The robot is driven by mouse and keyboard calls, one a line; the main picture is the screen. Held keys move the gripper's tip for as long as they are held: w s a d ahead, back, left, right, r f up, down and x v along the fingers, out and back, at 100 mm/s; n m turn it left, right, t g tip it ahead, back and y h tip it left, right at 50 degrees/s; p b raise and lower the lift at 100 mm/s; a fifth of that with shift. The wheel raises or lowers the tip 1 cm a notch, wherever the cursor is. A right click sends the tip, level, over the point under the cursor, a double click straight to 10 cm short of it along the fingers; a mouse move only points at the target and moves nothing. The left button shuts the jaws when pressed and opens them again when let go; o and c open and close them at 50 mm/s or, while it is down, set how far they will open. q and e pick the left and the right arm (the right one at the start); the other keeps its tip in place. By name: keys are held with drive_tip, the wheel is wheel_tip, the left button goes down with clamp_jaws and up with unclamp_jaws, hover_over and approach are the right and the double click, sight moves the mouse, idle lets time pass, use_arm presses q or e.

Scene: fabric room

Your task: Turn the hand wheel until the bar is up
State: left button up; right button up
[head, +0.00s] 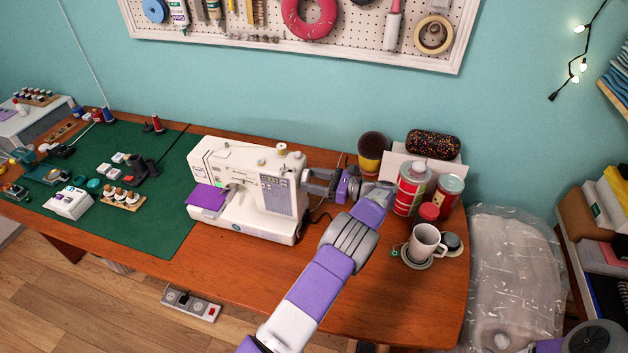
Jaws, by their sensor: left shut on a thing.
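The white sewing machine (245,170) stands on the wooden table with its needle end to the left. A purple cloth (206,197) lies under the needle end. The bar there is too small to make out, so I cannot tell its height. My left gripper (310,182) is at the machine's right end, shut on the hand wheel. Its fingers hide most of the wheel. Part of my right arm shows at the bottom right corner, but its gripper does not show clearly.
Right of my left gripper stand a red-and-white tin (411,190), a second tin (447,194) and a white mug (426,243) on a saucer. A green mat (130,225) with several small items covers the table's left. Bare table (370,290) lies in front.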

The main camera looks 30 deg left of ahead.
use_arm(q)
drive_tip(key=shift+n, duration=0.3)
